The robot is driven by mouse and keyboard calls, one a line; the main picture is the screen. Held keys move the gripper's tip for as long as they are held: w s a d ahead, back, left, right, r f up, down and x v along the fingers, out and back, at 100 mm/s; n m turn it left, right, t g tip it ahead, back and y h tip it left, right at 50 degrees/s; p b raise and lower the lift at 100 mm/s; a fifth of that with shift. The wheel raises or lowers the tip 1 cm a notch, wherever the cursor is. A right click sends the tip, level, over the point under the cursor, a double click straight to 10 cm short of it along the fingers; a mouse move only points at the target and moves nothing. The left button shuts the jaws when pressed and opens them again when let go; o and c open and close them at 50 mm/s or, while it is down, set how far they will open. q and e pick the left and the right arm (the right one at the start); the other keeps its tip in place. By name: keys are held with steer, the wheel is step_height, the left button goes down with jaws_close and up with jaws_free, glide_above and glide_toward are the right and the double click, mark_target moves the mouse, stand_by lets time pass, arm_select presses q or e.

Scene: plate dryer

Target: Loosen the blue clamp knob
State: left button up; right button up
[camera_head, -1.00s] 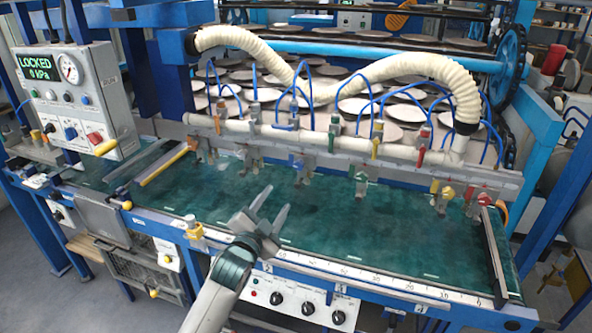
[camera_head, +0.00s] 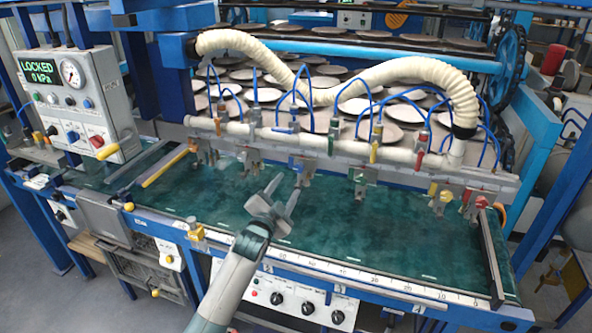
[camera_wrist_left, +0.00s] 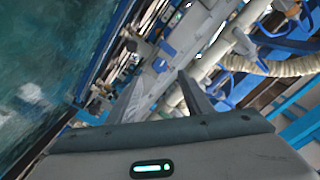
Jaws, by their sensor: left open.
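The blue clamp knob (camera_head: 300,162) is a small blue part on the clamp near the middle of the rail; my left gripper's fingertips are close below it in the head view. In the left wrist view a blue clamp part (camera_wrist_left: 160,65) shows just beyond the fingertips. My left gripper (camera_head: 286,187) is open and empty, held over the green belt and apart from the clamp. Its two fingers also show in the left wrist view (camera_wrist_left: 156,82), pointing towards the rail. My right gripper is not in view.
A white pipe (camera_head: 345,142) with coloured valves and blue tubes runs above the clamps. The green belt (camera_head: 220,200) is clear. A control box (camera_head: 80,95) reading LOCKED, 0 kPa stands at the left.

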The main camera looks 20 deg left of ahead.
mark_target(298, 170)
arm_select(q)
steer(key=shift+w+d+p, duration=0.2)
steer(key=shift+w+p, duration=0.8)
steer(key=shift+w, duration=3.55)
steer(key=c, duration=1.1)
steer(key=shift+o, duration=0.2)
